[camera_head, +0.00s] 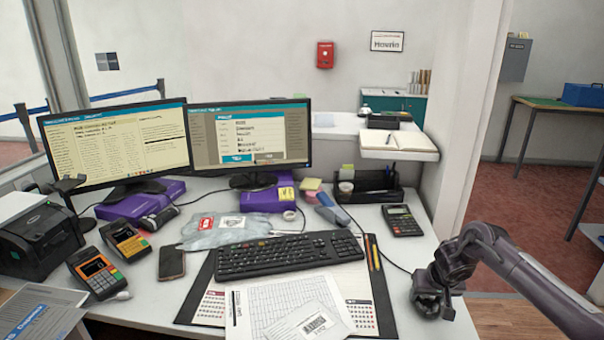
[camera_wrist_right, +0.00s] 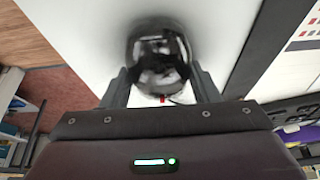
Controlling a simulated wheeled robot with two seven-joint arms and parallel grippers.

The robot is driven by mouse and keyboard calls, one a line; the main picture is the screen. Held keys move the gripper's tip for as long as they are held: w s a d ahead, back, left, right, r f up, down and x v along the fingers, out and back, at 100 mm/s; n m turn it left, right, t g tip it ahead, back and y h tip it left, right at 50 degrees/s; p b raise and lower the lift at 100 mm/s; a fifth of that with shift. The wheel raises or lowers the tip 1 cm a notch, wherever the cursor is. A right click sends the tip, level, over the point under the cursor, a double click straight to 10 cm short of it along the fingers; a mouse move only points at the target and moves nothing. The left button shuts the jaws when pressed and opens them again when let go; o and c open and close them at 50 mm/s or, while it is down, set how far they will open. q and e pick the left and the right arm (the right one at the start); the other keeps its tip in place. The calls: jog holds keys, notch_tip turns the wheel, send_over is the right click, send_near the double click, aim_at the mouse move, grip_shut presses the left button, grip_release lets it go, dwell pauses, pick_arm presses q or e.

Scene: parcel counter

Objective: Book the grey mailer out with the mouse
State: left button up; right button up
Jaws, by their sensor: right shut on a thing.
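My right gripper (camera_head: 432,304) is low over the right end of the white desk, right of the keyboard. In the right wrist view its two fingers (camera_wrist_right: 160,85) are closed around the sides of a dark, glossy, rounded mouse (camera_wrist_right: 158,58) on the white desktop. The grey mailer (camera_head: 222,231) lies flat behind the keyboard, with a red label and a white label on it. The right monitor (camera_head: 251,134) shows a dialog box with several text lines and buttons at its bottom; the text is too small to read. The left monitor (camera_head: 118,143) shows a list. My left gripper is not in view.
The keyboard (camera_head: 290,255) and papers (camera_head: 290,306) fill the desk middle. A calculator (camera_head: 402,221) stands behind the right gripper. A card terminal (camera_head: 96,273), phone (camera_head: 172,263) and printer (camera_head: 38,238) are at the left. Some bare desktop lies around the mouse.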

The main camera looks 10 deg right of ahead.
jog(key=shift+a, duration=0.15)
dwell(0.5)
jog(key=shift+w+a+p, duration=0.25)
jog(key=shift+a+p, duration=0.15)
jog(key=shift+a, duration=0.15)
jog(key=shift+w+a+p, duration=0.25)
jog(key=shift+a+p, duration=0.1)
jog(key=shift+a, duration=0.15)
jog(key=o, duration=1.2)
